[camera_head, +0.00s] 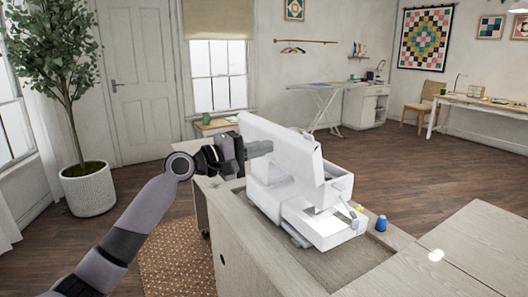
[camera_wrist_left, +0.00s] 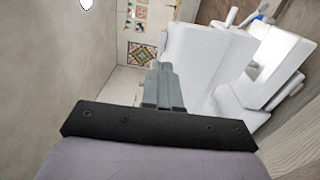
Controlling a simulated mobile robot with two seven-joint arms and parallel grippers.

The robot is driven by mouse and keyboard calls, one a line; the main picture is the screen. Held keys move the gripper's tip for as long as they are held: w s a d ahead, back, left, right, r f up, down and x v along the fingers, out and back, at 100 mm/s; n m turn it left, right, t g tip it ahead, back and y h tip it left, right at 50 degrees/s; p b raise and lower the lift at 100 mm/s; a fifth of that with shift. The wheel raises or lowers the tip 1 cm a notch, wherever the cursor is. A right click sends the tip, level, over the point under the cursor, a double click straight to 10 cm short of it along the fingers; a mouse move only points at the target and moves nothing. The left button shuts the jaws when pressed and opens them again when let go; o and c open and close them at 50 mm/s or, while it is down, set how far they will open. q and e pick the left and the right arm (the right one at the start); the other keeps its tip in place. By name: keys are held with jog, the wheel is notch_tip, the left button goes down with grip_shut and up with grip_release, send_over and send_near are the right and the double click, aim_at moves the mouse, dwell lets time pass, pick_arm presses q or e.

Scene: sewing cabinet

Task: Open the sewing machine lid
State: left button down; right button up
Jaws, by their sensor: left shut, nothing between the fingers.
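The white sewing machine (camera_head: 265,196) sits in the recess of the pale wooden cabinet (camera_head: 252,248). Its white lid (camera_head: 290,150) stands raised and tilted above the body, which shows uncovered on the right side. My left gripper (camera_head: 265,148) is shut and empty, with its fingertips at the left face of the lid. In the left wrist view, the shut grey fingers (camera_wrist_left: 160,68) are close beside the white lid panel (camera_wrist_left: 207,62); I cannot tell whether they touch it. My right gripper is not in view.
A blue thread spool (camera_head: 381,223) and a small yellow item stand by the machine's right end. A wooden cabinet leaf (camera_head: 460,250) spreads at the front right. A potted plant (camera_head: 88,190) stands at the far left.

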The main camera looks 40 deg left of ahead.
pick_arm(q)
jog(key=shift+s, duration=0.15)
